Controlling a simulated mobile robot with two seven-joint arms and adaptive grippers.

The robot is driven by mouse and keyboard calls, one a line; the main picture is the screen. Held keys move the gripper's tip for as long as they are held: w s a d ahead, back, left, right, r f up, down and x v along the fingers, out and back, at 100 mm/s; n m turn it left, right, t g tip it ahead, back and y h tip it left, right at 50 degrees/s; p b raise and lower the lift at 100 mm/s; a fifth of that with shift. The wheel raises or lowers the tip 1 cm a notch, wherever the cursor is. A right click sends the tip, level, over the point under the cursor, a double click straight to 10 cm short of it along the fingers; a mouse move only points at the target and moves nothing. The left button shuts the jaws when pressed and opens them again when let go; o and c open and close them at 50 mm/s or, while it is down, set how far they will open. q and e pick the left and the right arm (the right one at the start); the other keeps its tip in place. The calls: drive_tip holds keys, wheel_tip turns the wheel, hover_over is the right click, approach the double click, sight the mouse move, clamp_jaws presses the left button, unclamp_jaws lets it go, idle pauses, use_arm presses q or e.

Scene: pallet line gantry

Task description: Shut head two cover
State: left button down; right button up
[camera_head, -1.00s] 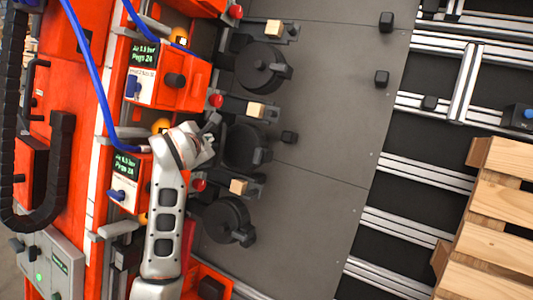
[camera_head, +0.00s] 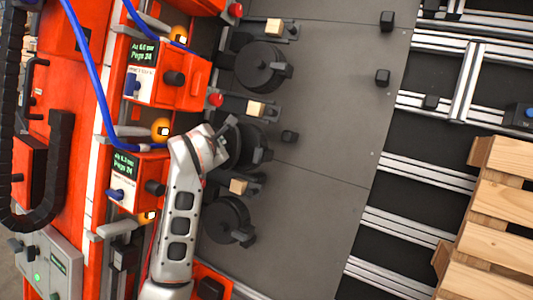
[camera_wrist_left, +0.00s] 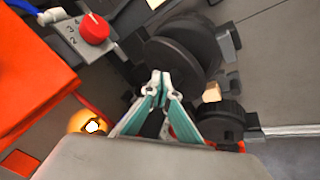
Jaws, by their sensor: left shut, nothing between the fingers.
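Three heads with round black covers stand in a column along the orange machine. The middle round black cover (camera_head: 252,148), which I take as head two's, is partly hidden by my left gripper (camera_head: 232,124). My left gripper is shut and empty, at the left edge of this cover. In the left wrist view the closed fingertips (camera_wrist_left: 160,76) overlap the lower left edge of a large dark disc (camera_wrist_left: 190,50). I cannot tell whether they touch it, nor whether the cover is fully closed. My right gripper is not in view.
Other round covers sit above (camera_head: 260,67) and below (camera_head: 228,220). Wooden blocks (camera_head: 256,109) sit between the heads. Blue hoses (camera_head: 88,75) hang at the left. A wooden pallet (camera_head: 500,210) lies at the right. The grey plate (camera_head: 335,95) is mostly clear.

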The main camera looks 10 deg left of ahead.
sight(238, 143)
use_arm(q)
drive_tip(key=shift+w+d, duration=0.1)
drive_tip(key=shift+d, duration=0.25)
drive_tip(key=shift+w+d+f+b, duration=0.2)
drive_tip(key=shift+d, duration=0.35)
drive_tip(key=shift+w+d+f+b, duration=0.25)
drive_tip(key=shift+d, duration=0.25)
drive_tip(key=shift+w+d+f+b, duration=0.2)
drive_tip(key=shift+d, duration=0.35)
drive_tip(key=shift+w+d+f+b, duration=0.5)
drive_tip(key=shift+w+d+f, duration=0.1)
drive_tip(key=shift+d, duration=0.1)
drive_tip(key=shift+s+a+r+p, duration=0.15)
drive_tip(key=shift+s+r+p, duration=0.2)
drive_tip(key=shift+r+p, duration=0.15)
drive_tip(key=shift+s+a+r+p, duration=0.25)
drive_tip(key=shift+s+r+p, duration=0.1)
drive_tip(key=shift+s+p, duration=0.25)
drive_tip(key=shift+s+a+r+p, duration=0.3)
drive_tip(key=shift+s+p, duration=0.2)
drive_tip(key=shift+s, duration=0.2)
drive_tip(key=shift+s+a+r+p, duration=0.3)
drive_tip(key=shift+s+r+p, duration=0.15)
drive_tip(key=shift+s+p, duration=0.35)
drive_tip(key=shift+s+a+r+p, duration=0.25)
drive_tip(key=shift+s+r+p, duration=0.2)
drive_tip(key=shift+s+p, duration=0.3)
drive_tip(key=shift+s+a+r+p, duration=0.3)
drive_tip(key=shift+s+r+p, duration=0.25)
drive_tip(key=shift+s, duration=0.4)
